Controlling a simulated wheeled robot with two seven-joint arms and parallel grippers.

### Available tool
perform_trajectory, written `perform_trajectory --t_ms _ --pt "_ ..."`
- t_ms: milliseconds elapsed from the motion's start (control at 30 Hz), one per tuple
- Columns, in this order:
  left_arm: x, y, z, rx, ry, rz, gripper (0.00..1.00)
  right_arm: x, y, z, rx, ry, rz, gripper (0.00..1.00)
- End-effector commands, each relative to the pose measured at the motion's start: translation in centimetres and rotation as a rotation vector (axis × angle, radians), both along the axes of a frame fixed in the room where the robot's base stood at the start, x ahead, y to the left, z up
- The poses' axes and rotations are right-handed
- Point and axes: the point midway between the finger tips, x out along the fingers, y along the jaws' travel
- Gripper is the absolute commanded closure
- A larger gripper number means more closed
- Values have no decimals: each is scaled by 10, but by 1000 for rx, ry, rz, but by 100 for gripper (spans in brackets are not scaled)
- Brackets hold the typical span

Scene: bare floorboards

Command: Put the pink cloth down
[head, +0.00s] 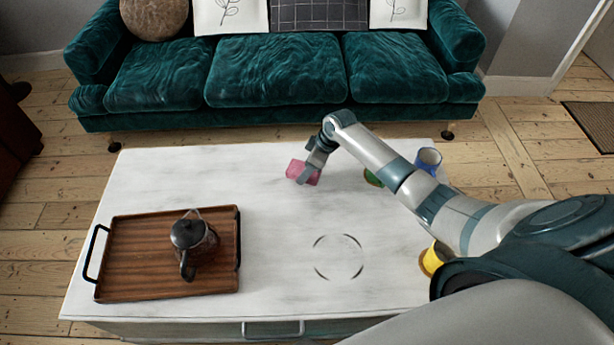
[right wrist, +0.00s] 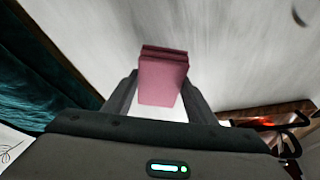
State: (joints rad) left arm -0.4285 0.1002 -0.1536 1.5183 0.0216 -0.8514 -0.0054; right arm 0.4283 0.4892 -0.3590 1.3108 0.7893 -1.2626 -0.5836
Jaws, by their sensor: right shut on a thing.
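The pink cloth (head: 296,170) is a small folded block at the far middle of the white table (head: 285,215). My right gripper (head: 308,172) is shut on it, reaching in from the right. In the right wrist view the cloth (right wrist: 162,80) sits between the two dark fingers (right wrist: 160,100), with the pale table top behind it. I cannot tell whether the cloth touches the table. My left gripper is not in view.
A wooden tray (head: 135,255) with a dark teapot (head: 195,240) stands at the table's left. A blue cup (head: 429,158), a green item (head: 373,178) and a yellow cup (head: 431,260) are by my right arm. A printed circle (head: 339,257) marks clear table. A green sofa (head: 275,75) stands behind.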

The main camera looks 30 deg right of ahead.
Motion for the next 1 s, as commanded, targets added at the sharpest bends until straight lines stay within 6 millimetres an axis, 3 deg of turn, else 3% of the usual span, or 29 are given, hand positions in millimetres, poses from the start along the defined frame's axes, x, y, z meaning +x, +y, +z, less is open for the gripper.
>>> perform_trajectory --t_ms 267,600,1000 --pt "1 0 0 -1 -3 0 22 0 0 -3 0 0 -1 67" --pt "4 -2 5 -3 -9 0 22 0 -1 -38 1 0 -2 67" --pt "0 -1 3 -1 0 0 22 0 -1 -41 0 0 -1 67"
